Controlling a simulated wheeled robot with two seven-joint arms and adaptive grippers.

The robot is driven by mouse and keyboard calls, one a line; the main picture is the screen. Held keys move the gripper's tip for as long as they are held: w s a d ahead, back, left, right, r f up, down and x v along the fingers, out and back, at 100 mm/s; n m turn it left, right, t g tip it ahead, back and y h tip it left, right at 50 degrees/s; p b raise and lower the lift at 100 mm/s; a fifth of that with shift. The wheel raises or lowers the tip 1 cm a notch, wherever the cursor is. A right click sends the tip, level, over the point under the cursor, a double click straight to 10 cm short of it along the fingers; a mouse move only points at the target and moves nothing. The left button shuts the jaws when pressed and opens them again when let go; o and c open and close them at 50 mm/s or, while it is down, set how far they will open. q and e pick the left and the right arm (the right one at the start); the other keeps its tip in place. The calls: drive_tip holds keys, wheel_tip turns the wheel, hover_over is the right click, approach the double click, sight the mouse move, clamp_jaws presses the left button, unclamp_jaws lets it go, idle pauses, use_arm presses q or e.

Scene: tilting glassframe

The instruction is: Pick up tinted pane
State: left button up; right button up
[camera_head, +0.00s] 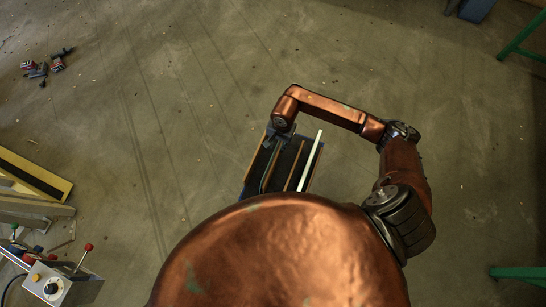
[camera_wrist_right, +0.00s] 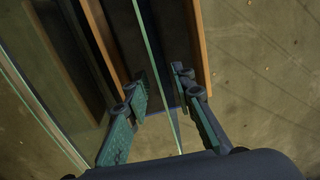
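A pane with a thin pale-green edge (camera_wrist_right: 151,50) stands on edge in a dark rack and runs between the fingers of my right gripper (camera_wrist_right: 160,76) in the wrist view. It looks dark and is probably the tinted pane. The fingers are open, one on each side of it, with a gap to the pane. In the head view my right gripper (camera_head: 277,137) is over the far end of the blue rack (camera_head: 247,190); its fingers are too small to read there. My left gripper is not in view.
A second pane with a bright edge (camera_head: 312,158) stands at the rack's right side. Wooden slats (camera_head: 295,166) run beside the panes. A control box (camera_head: 62,284) and a yellow-edged frame (camera_head: 35,176) are at left. The floor around the rack is clear.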

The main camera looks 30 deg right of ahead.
drive_tip(key=shift+w+f, duration=0.1)
drive_tip(key=shift+f, duration=0.4)
drive_tip(key=shift+c, duration=0.7)
clamp_jaws()
drive_tip(key=shift+r, duration=0.1)
